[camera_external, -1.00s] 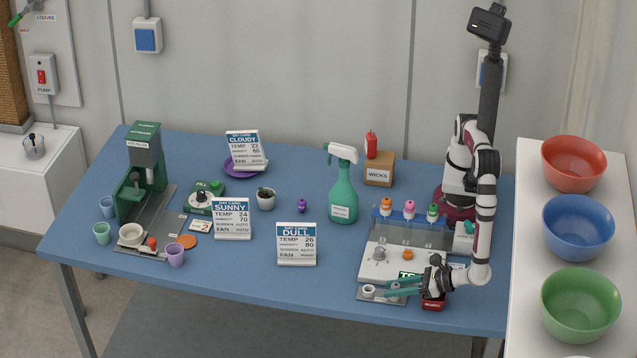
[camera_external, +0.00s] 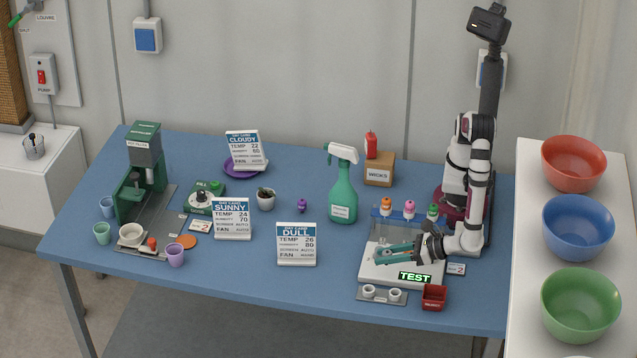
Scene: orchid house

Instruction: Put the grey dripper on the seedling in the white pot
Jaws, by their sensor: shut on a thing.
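The spray bottle (camera_external: 343,190), the purple piece (camera_external: 302,205) and the DULL card (camera_external: 296,244) stand between gripper and pot. A rack of coloured-topped bottles (camera_external: 409,209) is behind the board; a red bin (camera_external: 434,297) is in front.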

